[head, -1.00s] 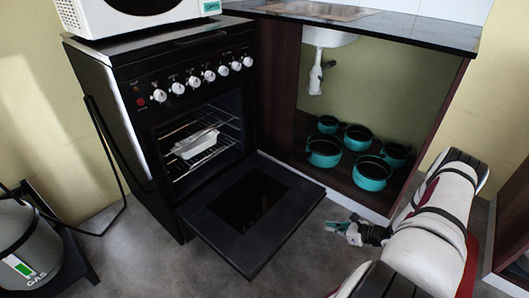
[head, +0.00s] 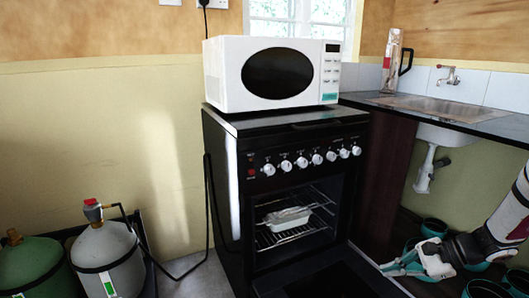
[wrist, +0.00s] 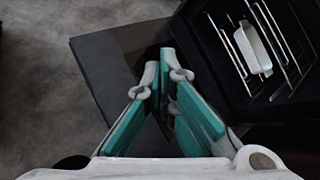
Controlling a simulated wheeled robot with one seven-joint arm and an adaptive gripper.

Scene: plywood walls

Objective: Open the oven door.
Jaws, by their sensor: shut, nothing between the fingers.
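The black oven (head: 262,215) stands in the middle of the head view, with a row of white knobs along its front. Its door (head: 335,280) is open, folded down and out toward the front; the picture's lower edge cuts it off. In the wrist view the door (wrist: 95,60) lies as a dark panel beneath and beyond my fingers. My gripper (head: 402,262), with teal finger pads, is at the right of the door in the head view. Its fingertips (wrist: 165,68) are close together and empty in the wrist view. I cannot tell whether they touch the door.
A white dish (head: 288,217) sits on the oven rack. A white microwave (head: 272,73) stands on top. Gas cylinders (head: 108,260) are at the lower left. Teal pots (head: 434,228) sit under the counter near my arm. Grey floor (wrist: 40,110) is clear at left in the wrist view.

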